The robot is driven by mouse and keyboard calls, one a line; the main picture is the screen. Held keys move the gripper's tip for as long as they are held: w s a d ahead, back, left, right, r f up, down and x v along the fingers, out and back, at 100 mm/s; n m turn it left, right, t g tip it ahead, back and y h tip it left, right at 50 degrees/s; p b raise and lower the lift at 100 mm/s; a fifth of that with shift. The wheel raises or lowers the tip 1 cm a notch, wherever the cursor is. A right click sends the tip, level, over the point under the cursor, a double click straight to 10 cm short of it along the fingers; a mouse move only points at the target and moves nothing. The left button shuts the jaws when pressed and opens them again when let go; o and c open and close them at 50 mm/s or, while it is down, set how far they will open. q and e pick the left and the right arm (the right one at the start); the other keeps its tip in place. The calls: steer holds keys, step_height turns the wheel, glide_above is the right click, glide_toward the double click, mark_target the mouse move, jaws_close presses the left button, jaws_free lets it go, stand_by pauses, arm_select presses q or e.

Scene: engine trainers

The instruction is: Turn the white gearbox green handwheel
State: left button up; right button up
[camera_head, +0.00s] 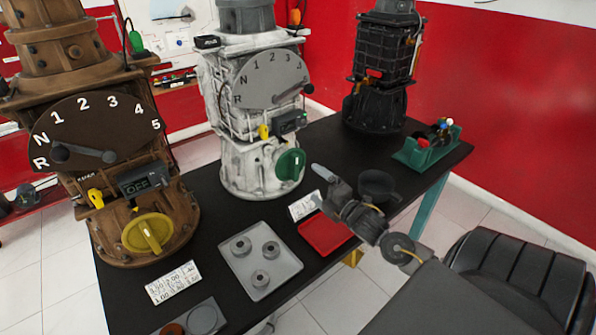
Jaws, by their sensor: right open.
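The white gearbox (247,166) stands upright in the middle of the black table, with a grey gear dial (270,76) on its front. Its green handwheel (290,165) is low on the front right side and is fully visible. My right gripper (322,172) is just right of the handwheel in the picture, apart from it and holding nothing. It is open, though its fingers show only partly. My left gripper is not in view.
A brown gearbox (137,206) with a yellow handwheel (147,233) stands left. A black gearbox (376,80) and green holder (427,150) stand behind right.

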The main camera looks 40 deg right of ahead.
mark_target(297, 170)
steer(key=w+p, duration=0.1)
steer(key=w, duration=0.6)
steer(key=shift+w, duration=0.8)
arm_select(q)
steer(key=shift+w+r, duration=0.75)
arm_select(e)
steer(key=c, duration=0.7)
